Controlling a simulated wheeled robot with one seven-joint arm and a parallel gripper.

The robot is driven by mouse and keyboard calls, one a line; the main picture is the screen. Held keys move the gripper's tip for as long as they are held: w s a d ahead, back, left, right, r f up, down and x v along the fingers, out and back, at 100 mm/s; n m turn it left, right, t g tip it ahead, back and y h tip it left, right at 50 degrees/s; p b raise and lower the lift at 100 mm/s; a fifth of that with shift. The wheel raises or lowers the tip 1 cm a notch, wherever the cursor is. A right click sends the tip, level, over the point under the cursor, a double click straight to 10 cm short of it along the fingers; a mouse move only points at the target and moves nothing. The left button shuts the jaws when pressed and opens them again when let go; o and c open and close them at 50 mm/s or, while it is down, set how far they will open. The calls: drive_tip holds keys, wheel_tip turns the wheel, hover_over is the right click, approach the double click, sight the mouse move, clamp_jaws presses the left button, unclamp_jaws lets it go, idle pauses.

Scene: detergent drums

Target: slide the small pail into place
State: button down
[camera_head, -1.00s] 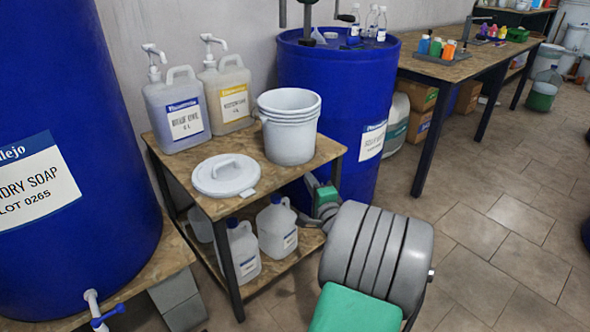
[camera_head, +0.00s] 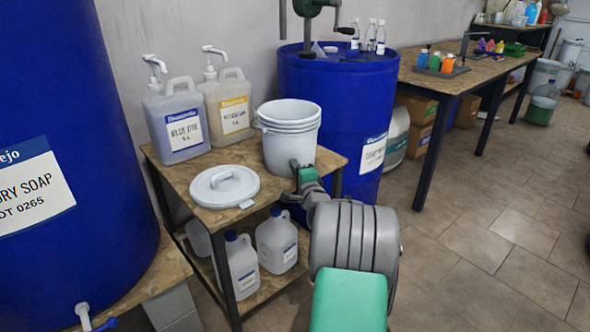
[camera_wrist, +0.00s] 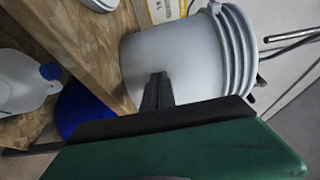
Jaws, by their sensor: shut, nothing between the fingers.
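The small pail (camera_head: 289,139) is light grey and stands upright at the right front part of the small wooden table (camera_head: 222,217). In the wrist view the pail (camera_wrist: 190,55) fills the upper middle, its ribbed rim to the right. My gripper (camera_head: 296,166) is at the pail's lower right side. In the wrist view its fingers (camera_wrist: 158,82) are together, with nothing between them, and overlap the pail's wall. I cannot tell whether they touch it. The far side of the pail's base is hidden.
A round grey lid (camera_head: 225,186) lies left of the pail. Two pump jugs, one blue-labelled (camera_head: 176,122) and one yellow-labelled (camera_head: 229,106), stand behind. A large blue drum (camera_head: 335,110) stands right behind the pail. Jugs (camera_head: 277,242) sit on the lower shelf.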

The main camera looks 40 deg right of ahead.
drive_tip(key=x, duration=1.2)
drive_tip(key=shift+w, duration=0.1)
